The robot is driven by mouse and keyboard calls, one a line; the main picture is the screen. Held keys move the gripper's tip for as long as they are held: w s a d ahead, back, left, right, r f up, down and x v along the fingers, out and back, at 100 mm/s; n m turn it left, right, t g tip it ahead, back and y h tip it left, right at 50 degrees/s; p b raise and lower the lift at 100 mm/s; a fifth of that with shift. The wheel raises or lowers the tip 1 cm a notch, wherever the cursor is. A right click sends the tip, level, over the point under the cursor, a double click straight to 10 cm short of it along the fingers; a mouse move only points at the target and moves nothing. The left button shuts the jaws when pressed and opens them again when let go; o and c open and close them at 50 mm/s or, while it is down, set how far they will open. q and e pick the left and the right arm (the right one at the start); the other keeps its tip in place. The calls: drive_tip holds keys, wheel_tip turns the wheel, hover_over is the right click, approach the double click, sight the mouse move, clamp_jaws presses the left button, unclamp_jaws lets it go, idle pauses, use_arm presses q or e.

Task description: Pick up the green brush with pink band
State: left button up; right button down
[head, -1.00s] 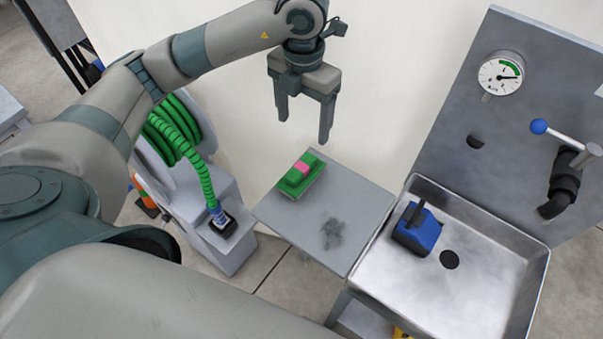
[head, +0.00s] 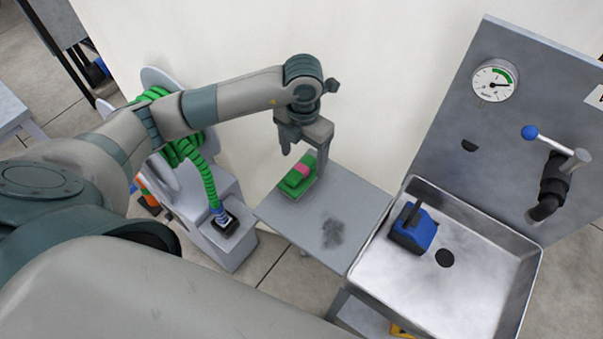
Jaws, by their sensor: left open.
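The green brush with a pink band (head: 293,184) lies on the small grey side table (head: 291,224), near its far left corner. My left gripper (head: 303,163) points down at the brush with its fingers apart. I cannot tell whether the fingers touch the brush. My right gripper is not in view.
A metal sink (head: 462,287) adjoins the table at the right, with a blue brush-like tool (head: 412,232) in it. A panel with a gauge (head: 494,81) and a blue-knobbed lever (head: 530,132) rises behind. A green hose reel (head: 178,150) stands left of the table. A dark smudge marks the tabletop.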

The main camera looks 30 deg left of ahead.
sight(303, 167)
use_arm(q)
drive_tip(key=shift+f, duration=0.1)
drive_tip(key=shift+f+p, duration=0.2)
drive_tip(key=shift+p, duration=0.2)
wheel_tip(303, 167, down, 4)
drive_tip(key=shift+r+p, duration=0.1)
drive_tip(key=shift+p, duration=0.9)
drive_tip(key=shift+w+f, duration=0.1)
drive_tip(key=shift+f, duration=0.3)
drive_tip(key=c, duration=1.2)
drive_tip(key=shift+r, duration=0.15)
